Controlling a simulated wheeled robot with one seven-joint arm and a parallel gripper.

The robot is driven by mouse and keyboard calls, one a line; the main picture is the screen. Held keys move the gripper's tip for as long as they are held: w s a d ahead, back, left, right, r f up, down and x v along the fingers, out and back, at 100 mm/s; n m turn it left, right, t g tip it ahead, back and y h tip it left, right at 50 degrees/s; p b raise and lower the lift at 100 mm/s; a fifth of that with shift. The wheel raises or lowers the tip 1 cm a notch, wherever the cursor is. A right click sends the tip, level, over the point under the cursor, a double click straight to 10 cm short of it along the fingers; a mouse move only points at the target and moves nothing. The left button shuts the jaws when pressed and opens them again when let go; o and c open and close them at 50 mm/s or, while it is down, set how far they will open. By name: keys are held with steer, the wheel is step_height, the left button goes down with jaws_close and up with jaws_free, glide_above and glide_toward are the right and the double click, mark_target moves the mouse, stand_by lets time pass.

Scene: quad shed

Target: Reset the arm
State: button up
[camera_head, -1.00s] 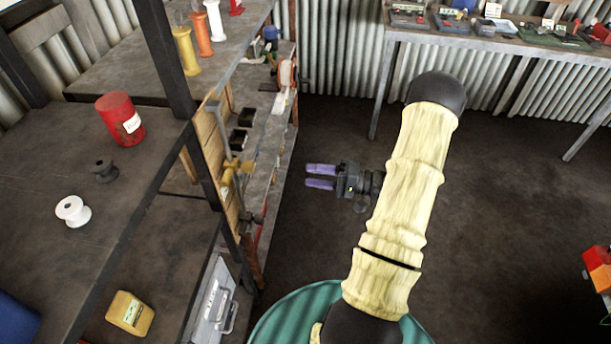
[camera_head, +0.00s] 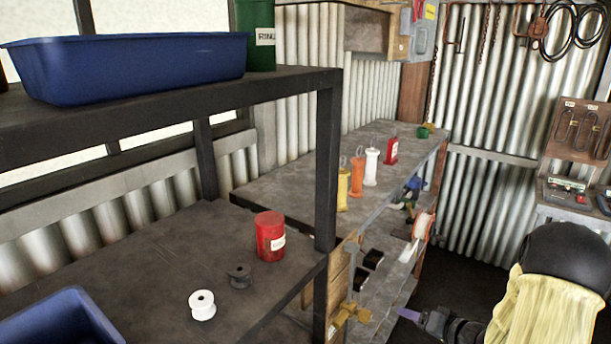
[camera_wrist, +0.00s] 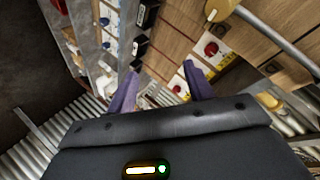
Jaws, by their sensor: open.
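My gripper (camera_head: 413,317) shows at the lower right of the head view, with a purple finger pointing left toward the shelving. In the wrist view its two purple fingers (camera_wrist: 160,88) are spread apart with nothing between them. The gripper is open and empty. My pale yellow arm fills the lower right corner of the head view.
Dark shelving (camera_head: 150,262) stands at the left, holding a red can (camera_head: 270,236), a white spool (camera_head: 202,305), a dark spool (camera_head: 239,275) and a blue bin (camera_head: 130,68). A workbench (camera_head: 290,190) with coloured bottles runs behind. Dark floor (camera_head: 462,277) is clear near my arm.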

steer(key=s+a+r+n+g+h, duration=0.1)
steer(key=s+a+r+g+h, duration=0.2)
steer(key=s+a, duration=0.3)
steer(key=s+a+r+n+g+h, duration=0.2)
steer(key=s+a+g, duration=0.3)
steer(key=s, duration=0.7)
steer(key=shift+s+a+r+h, duration=0.35)
steer(key=shift+a+r+h, duration=0.35)
steer(key=shift+a+r, duration=0.1)
stand_by(0.6)
